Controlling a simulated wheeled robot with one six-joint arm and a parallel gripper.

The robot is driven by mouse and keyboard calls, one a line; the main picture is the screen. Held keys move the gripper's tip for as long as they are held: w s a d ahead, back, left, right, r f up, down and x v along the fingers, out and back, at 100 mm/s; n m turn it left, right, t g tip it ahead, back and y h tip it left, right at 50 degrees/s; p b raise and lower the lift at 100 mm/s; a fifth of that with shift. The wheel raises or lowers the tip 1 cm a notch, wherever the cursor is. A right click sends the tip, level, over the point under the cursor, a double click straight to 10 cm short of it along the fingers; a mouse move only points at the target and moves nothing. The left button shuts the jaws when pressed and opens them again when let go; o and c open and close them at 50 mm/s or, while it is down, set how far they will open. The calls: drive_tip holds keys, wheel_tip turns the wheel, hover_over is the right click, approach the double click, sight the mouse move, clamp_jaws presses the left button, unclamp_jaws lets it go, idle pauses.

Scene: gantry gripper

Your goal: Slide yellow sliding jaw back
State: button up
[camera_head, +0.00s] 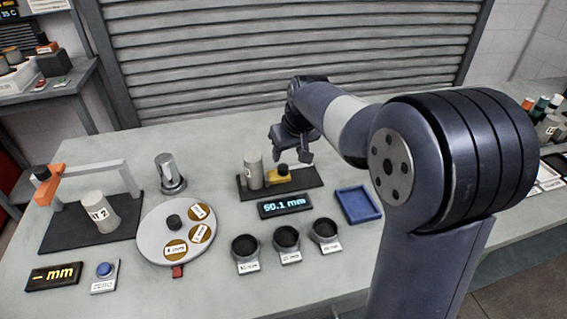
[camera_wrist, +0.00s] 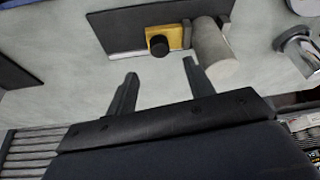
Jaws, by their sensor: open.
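The yellow sliding jaw (camera_head: 278,178) sits on a dark base plate with a black knob (camera_head: 282,169) on it. In the wrist view the yellow jaw (camera_wrist: 177,37) and its black knob (camera_wrist: 158,45) are near the top. A grey cylinder (camera_head: 254,172) stands right beside the jaw, on its left; it also shows in the wrist view (camera_wrist: 213,52). Whether they touch is hard to tell. My gripper (camera_head: 292,157) is open and empty, above and behind the jaw. In the wrist view its fingers (camera_wrist: 160,68) are apart, with the knob beyond the gap between them.
A display (camera_head: 284,206) reading 60.1 mm lies in front of the plate. A blue tray (camera_head: 359,205) is to its right, with three dark cups (camera_head: 286,238) in front. A round disc (camera_head: 177,231), a metal cylinder (camera_head: 170,173) and an orange-ended frame (camera_head: 47,185) stand left.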

sight(283, 167)
drive_tip(key=x, duration=0.7)
drive_tip(key=shift+w+f, duration=0.15)
drive_tip(key=shift+f, duration=0.15)
drive_tip(key=shift+c, duration=0.2)
clamp_jaws()
